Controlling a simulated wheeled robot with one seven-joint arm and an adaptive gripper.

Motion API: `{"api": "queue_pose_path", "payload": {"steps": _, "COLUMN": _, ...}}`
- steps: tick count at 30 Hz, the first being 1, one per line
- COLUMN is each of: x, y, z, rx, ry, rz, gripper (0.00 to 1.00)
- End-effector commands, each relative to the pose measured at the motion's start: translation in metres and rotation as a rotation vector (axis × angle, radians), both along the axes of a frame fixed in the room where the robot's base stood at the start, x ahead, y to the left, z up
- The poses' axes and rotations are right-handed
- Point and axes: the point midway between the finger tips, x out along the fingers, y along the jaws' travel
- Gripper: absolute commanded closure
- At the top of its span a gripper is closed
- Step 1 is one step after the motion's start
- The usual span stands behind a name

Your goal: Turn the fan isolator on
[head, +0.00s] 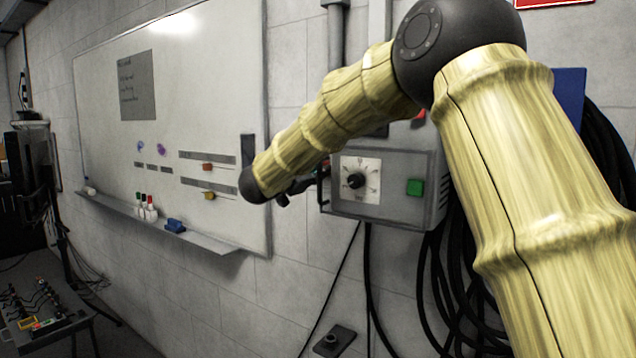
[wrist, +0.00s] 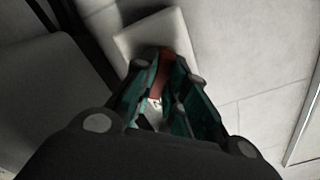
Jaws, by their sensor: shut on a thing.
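In the wrist view, a red handle (wrist: 163,72) stands in front of a pale box (wrist: 126,43) on the wall. It looks like the fan isolator's lever. My gripper (wrist: 172,78) is shut on this handle, with a dark teal finger on either side. In the head view, my gripper (head: 297,189) is just left of the grey control box (head: 400,213), near the wall. The handle's on or off marking cannot be read.
The control box has a black rotary knob (head: 356,181) and a green button (head: 414,187). A whiteboard (head: 110,150) with a pen ledge (head: 150,217) is to the left. Black cables hang below and right of the box. A bench with small parts (head: 40,325) stands lower left.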

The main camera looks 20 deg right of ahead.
Motion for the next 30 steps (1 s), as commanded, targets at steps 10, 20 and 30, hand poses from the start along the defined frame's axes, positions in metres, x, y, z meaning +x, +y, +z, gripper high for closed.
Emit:
{"api": "queue_pose_path", "payload": {"steps": 10, "x": -0.0009, "y": -0.0005, "z": -0.0037, "rx": 0.066, "ry": -0.080, "rz": -0.002, "gripper": 1.00}}
{"api": "queue_pose_path", "payload": {"steps": 20, "x": -0.0008, "y": -0.0005, "z": -0.0027, "rx": 0.074, "ry": -0.091, "rz": -0.002, "gripper": 1.00}}
{"api": "queue_pose_path", "payload": {"steps": 30, "x": -0.0007, "y": -0.0004, "z": -0.0022, "rx": 0.074, "ry": -0.091, "rz": -0.001, "gripper": 0.64}}
